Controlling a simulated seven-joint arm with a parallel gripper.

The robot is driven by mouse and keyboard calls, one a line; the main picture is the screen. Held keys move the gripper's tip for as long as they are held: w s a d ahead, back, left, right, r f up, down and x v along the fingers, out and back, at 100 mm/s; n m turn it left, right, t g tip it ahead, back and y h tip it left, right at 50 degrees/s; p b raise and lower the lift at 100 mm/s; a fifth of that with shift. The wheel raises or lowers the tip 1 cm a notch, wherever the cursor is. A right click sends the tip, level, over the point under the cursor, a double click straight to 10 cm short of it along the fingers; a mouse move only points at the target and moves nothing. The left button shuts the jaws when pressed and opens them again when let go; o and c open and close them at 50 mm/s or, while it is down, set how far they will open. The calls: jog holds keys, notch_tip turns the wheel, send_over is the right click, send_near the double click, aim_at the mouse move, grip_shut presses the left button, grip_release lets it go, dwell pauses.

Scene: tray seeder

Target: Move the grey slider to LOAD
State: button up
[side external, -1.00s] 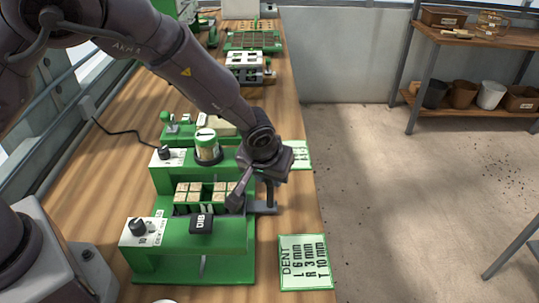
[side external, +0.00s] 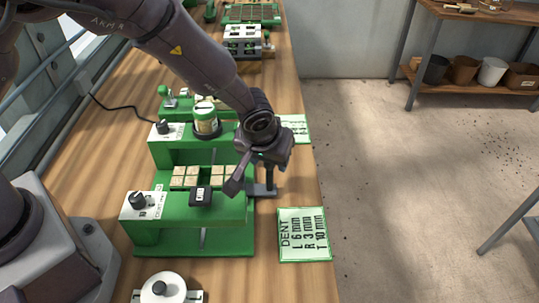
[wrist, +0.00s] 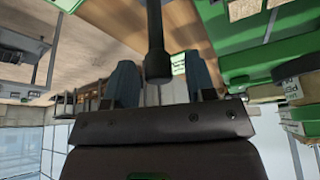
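In the side view, a green seeder (side external: 215,235) stands on the bench with wooden-looking blocks (side external: 192,178) in its middle bay. A grey slider arm (side external: 263,191) with an upright post sticks out at the seeder's right side. My gripper (side external: 258,170) is right over it, at the post, hiding its top. In the wrist view, the blue-grey fingertips of my gripper (wrist: 162,82) are apart. A dark rod with a thicker end (wrist: 157,62) shows between them; contact is not visible.
A green dent card (side external: 304,235) lies at the bench's right edge. A white round-topped thing (side external: 165,286) stands at the front.

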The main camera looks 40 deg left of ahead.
jog(key=v, duration=1.3)
jog(key=shift+s+f, duration=0.1)
